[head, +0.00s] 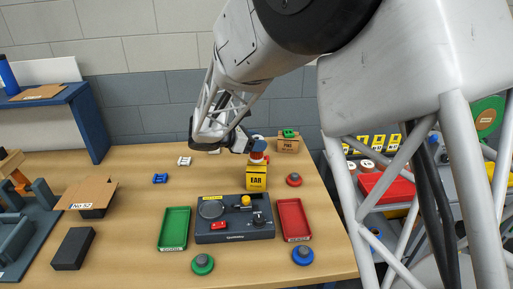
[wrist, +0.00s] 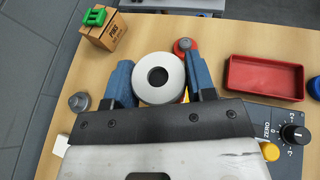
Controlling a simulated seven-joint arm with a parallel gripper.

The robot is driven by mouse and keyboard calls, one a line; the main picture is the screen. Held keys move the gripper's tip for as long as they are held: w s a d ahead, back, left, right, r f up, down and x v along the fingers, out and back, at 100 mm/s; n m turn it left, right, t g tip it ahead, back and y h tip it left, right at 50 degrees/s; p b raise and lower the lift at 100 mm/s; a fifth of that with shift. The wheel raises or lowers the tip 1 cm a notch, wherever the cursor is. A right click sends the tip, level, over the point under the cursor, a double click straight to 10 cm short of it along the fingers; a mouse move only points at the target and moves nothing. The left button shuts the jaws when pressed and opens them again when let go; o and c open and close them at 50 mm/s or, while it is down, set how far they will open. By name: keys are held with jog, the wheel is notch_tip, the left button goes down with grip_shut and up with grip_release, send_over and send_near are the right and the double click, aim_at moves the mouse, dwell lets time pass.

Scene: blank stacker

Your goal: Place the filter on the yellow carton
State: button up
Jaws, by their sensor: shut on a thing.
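The filter (wrist: 141,91) is a pale ring with a dark central hole, pinched between the blue fingers of my gripper (wrist: 158,83). In the head view the held filter (head: 257,157) shows as a small white and reddish piece beside the blue fingertips (head: 243,144). It is just over the top of the yellow carton (head: 256,183), which stands upright on the table and is marked EAR. I cannot tell whether the filter touches the carton top. In the wrist view the carton is mostly hidden under the filter and right finger, with only a yellow sliver showing.
A brown box (head: 288,145) with a green piece on top stands behind. A red-based knob (head: 293,180) is right of the carton. In front are a grey device (head: 235,229), a green tray (head: 174,229) and a red tray (head: 294,219). Table left of the carton is mostly clear.

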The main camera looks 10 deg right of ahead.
jog(key=shift+f, duration=1.2)
jog(key=shift+f, duration=0.1)
jog(key=o, duration=1)
jog(key=shift+c, duration=0.2)
jog(key=shift+a, duration=0.1)
jog(key=v, duration=1.2)
